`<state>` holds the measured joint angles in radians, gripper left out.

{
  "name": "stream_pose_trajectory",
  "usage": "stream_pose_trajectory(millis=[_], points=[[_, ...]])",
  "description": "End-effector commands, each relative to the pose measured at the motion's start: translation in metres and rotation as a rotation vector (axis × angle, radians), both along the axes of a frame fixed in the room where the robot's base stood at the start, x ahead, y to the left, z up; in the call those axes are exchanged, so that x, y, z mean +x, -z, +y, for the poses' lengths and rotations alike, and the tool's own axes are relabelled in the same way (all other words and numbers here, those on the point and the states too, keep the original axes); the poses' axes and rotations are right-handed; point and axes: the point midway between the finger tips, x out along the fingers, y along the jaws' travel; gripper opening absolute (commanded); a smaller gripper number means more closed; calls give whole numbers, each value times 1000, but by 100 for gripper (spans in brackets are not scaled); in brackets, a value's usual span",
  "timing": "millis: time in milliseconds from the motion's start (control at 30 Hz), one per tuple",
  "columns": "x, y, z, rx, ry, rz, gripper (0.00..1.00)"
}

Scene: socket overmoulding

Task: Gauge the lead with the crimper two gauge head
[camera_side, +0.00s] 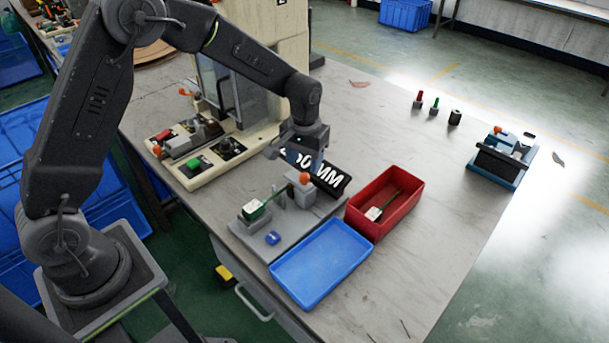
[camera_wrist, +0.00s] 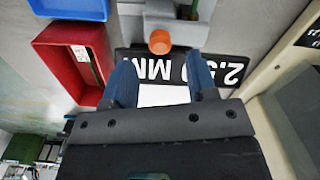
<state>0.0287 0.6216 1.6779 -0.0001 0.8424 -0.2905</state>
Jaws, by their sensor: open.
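My gripper (camera_side: 303,158) hangs above the gauging station, over the sign. In the wrist view its two blue fingers (camera_wrist: 161,78) stand apart with nothing gripped between them. A lead (camera_side: 257,208) with a green cable and white connector lies across the grey gauging fixture (camera_side: 250,238). An orange knob (camera_side: 304,178) tops the grey block at the cable's far end; it also shows in the wrist view (camera_wrist: 160,41). The black sign (camera_side: 328,178) reads "2.50 MM" upside down in the wrist view. I cannot tell which part is the crimper two gauge head.
A red tray (camera_side: 408,194) holds another lead (camera_side: 385,207). An empty blue tray (camera_side: 320,262) sits in front. Red (camera_side: 419,100), green (camera_side: 434,106) and black (camera_side: 455,117) small pieces stand farther back. A blue-based device (camera_side: 503,160) is at right. The cream machine (camera_side: 237,150) stands left.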

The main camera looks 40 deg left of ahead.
Motion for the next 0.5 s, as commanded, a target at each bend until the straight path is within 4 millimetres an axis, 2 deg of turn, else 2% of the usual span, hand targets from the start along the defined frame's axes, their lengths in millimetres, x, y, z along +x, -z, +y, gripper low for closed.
stream_pose_trajectory(millis=[33,200,500], points=[[-1,11,0,1,0,5,52],[-1,37,0,0,0,3,52],[0,53,0,0,0,0,52]])
